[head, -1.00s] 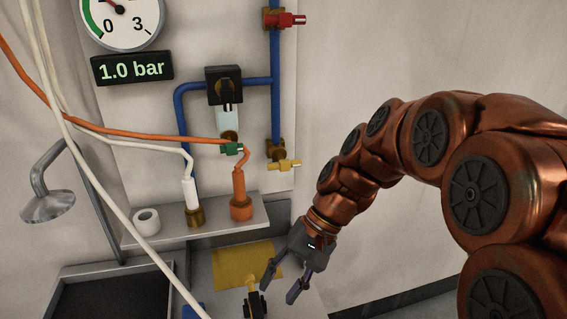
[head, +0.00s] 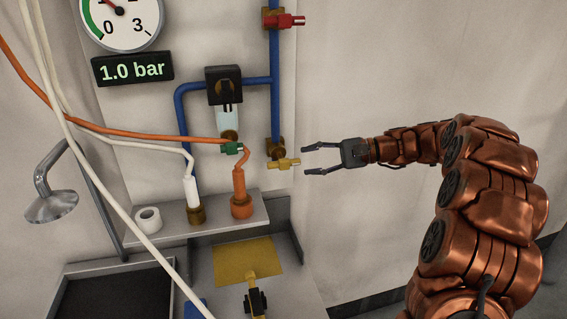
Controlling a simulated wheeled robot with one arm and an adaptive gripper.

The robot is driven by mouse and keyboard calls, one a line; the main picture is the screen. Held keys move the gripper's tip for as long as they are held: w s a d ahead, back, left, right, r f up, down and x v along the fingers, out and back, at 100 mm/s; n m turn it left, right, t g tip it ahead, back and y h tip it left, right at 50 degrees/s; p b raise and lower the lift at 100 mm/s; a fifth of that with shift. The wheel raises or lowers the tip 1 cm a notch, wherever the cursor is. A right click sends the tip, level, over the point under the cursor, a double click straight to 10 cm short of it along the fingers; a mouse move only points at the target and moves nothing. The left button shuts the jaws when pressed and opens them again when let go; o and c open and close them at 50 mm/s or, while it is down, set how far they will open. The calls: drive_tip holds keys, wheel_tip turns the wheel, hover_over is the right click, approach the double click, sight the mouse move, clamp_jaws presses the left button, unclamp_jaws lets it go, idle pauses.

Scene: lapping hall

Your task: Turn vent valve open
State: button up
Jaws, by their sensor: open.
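A brass valve with a yellow handle (head: 283,163) sits at the lower end of the blue pipe (head: 275,95); its handle lies crosswise to the pipe. A valve with a red handle (head: 285,20) is higher on the same pipe, and a green-handled valve (head: 231,148) is below the filter unit. No label shows which is the vent valve. My gripper (head: 307,158) is open and empty, just right of the yellow handle and pointing left at it. A small gap shows between the fingertips and the handle.
A gauge (head: 120,15) and a 1.0 bar display (head: 132,68) are at upper left. White and orange hoses cross the left side. A shelf (head: 225,214) holds a tape roll (head: 147,219) and two hose fittings. The wall right of the pipe is clear.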

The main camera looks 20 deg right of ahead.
sight(293, 162)
drive_tip(key=shift+w+a, duration=0.25)
drive_tip(key=shift+a, duration=0.05)
drive_tip(key=shift+p+x, duration=1.1)
drive_tip(key=shift+x, duration=2.35)
drive_tip(key=shift+c, duration=0.4)
clamp_jaws()
